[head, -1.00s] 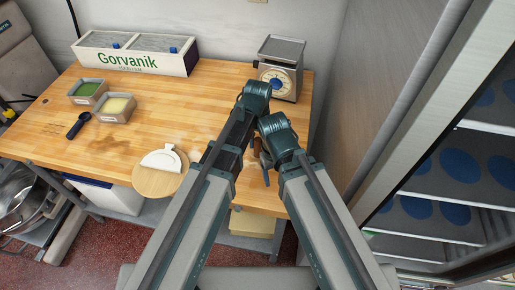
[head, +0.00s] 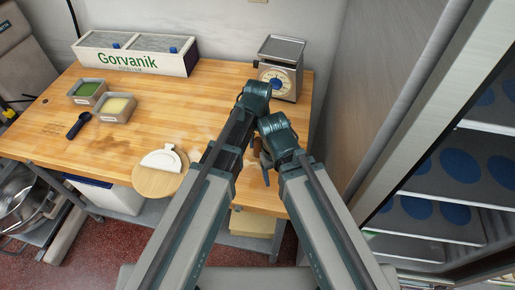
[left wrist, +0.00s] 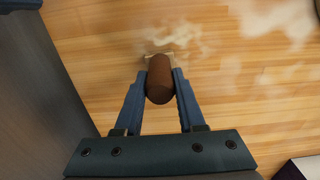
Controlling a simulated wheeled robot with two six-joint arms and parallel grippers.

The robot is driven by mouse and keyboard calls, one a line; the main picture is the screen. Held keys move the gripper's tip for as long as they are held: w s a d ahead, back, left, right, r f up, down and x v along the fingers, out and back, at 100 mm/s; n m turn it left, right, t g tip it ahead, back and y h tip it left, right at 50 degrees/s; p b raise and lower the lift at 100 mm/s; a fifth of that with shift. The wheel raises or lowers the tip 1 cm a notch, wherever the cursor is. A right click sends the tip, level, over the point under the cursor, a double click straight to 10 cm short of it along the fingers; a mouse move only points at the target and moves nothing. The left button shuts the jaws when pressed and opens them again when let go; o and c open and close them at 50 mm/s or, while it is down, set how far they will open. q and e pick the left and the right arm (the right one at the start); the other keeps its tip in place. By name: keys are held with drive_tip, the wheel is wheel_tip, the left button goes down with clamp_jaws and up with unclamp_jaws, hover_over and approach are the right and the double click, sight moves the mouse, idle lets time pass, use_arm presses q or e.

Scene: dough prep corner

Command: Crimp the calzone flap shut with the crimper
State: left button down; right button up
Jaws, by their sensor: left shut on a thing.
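The pale calzone (head: 161,161) lies folded in a half-round on a round wooden board (head: 152,187) at the table's front edge in the head view. My left gripper (left wrist: 159,80) is shut on the brown, rounded handle of the crimper (left wrist: 159,90) in the left wrist view, above the wooden table. A small pale part shows just past the handle; the rest of the crimper is hidden. In the head view my arms largely cover this gripper, with a blue finger showing to the right of the board. I cannot make out my right gripper.
Flour smudges mark the wooden table (head: 130,135). A scale (head: 279,68) stands at the back right. A Gorvanik box (head: 135,60), green (head: 86,91) and pale-yellow (head: 117,107) filled tubs and a dark scoop (head: 78,125) are at left. A rack (head: 440,185) stands right.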

use_arm(q)
drive_tip(key=shift+r, duration=0.1)
use_arm(e)
drive_tip(key=shift+r, duration=0.15)
use_arm(q)
wheel_tip(320, 180, up, 4)
drive_tip(key=p, duration=0.4)
use_arm(e)
wheel_tip(320, 180, up, 4)
drive_tip(key=shift+f, duration=0.1)
